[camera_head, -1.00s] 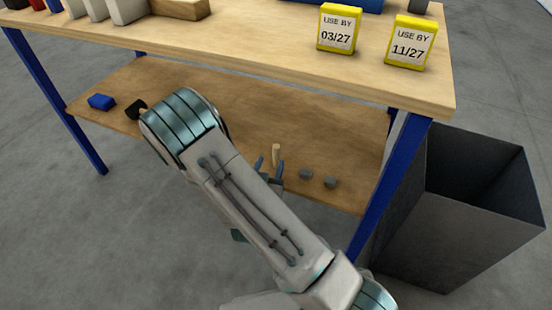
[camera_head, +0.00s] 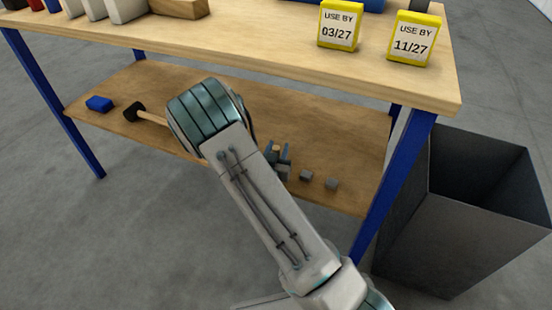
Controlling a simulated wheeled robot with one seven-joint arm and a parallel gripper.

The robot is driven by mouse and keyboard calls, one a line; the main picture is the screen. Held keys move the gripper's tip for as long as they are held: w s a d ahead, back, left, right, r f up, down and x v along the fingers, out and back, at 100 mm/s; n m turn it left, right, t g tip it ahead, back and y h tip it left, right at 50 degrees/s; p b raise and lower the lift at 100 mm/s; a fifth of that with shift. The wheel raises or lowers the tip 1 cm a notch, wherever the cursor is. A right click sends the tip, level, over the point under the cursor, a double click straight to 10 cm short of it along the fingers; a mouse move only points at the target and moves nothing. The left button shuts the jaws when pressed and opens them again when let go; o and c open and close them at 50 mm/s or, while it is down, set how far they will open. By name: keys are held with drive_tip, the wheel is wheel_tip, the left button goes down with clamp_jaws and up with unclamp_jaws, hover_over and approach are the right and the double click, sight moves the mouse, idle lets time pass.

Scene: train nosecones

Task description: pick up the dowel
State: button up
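The dowel is a small pale wooden peg (camera_head: 276,149) standing on the lower shelf, and only its top shows. My gripper (camera_head: 277,155) is at the dowel, low over the shelf. Its dark fingers show on the left and right of the dowel and look spread, with the dowel between them. Whether either finger touches the dowel is too small to tell. The dowel's lower part is hidden behind my gripper.
The tabletop (camera_head: 270,45) overhangs above. A grey bin (camera_head: 420,220) stands right.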

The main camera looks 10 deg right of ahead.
clamp_jaws()
drive_tip(key=shift+r, duration=0.5)
drive_tip(key=s+d+r+p, duration=0.7)
drive_tip(key=d+r+p, duration=0.2)
drive_tip(key=r, duration=0.1)
drive_tip(key=shift+p, duration=0.35)
